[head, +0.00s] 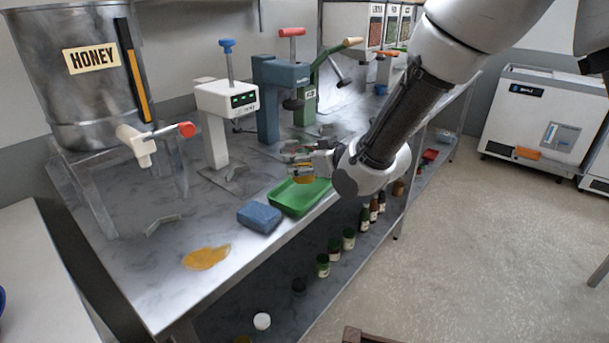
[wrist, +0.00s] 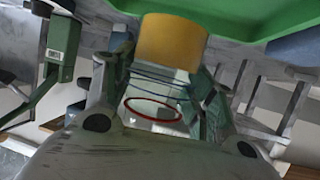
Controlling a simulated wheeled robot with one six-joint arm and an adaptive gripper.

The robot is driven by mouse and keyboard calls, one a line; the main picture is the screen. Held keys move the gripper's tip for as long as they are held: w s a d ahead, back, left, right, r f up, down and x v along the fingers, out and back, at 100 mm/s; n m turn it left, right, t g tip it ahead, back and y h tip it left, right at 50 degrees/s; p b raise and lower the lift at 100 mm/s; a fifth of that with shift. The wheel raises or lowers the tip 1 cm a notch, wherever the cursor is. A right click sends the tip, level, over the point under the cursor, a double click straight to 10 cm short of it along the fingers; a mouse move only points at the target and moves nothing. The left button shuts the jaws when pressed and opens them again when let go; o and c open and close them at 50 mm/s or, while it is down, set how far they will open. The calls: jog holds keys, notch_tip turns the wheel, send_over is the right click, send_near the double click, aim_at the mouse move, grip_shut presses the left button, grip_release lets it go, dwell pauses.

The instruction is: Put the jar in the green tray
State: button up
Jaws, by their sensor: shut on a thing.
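My gripper (head: 302,163) is shut on the jar (head: 303,180), a small vessel with an amber-yellow part. In the wrist view my gripper (wrist: 160,85) has one finger on each side of the jar (wrist: 172,42), and clear glass with a red ring shows between them. The green tray (head: 291,207) is on the metal bench near its front edge; it also shows along the top of the wrist view (wrist: 250,14). In the head view the jar overlaps the tray's far end. I cannot tell whether it touches the tray.
A blue sponge-like block (head: 260,217) lies just left of the tray. A yellow spill (head: 206,258) is on the bench near the front left. Bench presses, one white (head: 227,98) and one blue-grey (head: 278,80), stand behind. Several jars and bottles stand on the lower shelf.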

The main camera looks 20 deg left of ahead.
jog(key=shift+f, duration=1.9)
jog(key=shift+f, duration=0.15)
jog(key=o, duration=1.2)
jog(key=shift+s+d+r, duration=0.25)
jog(key=shift+r, duration=0.05)
jog(key=v, duration=1.1)
jog(key=shift+d, duration=0.15)
